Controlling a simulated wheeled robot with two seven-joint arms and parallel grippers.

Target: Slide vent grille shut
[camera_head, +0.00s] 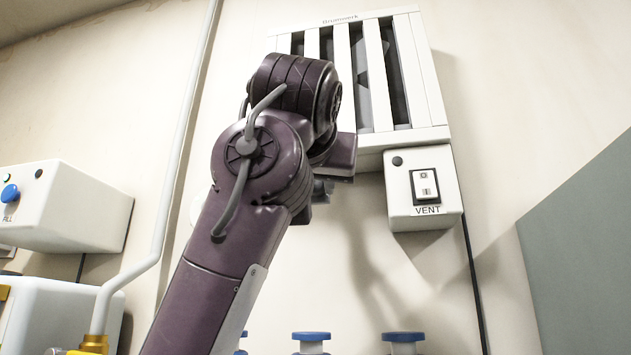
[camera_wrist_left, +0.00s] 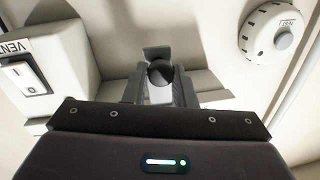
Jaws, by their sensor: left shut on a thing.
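The vent grille (camera_head: 378,75) is a white slatted unit high on the wall, with long dark gaps open between its slats. My left arm covers its lower left part in the head view. My left gripper (camera_head: 322,188) is at the grille's lower edge, mostly hidden behind my own wrist. In the left wrist view, its two fingers (camera_wrist_left: 160,88) are shut on a small grey tab with a dark round end (camera_wrist_left: 160,72), beside a pale ledge of the housing. My right gripper is in neither view.
A white VENT switch box (camera_head: 423,190) hangs just right of the gripper. Blue-capped bottles (camera_head: 403,338) stand below. A white pipe (camera_head: 165,200) runs up the wall at left. A round dial (camera_wrist_left: 275,35) shows in the wrist view.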

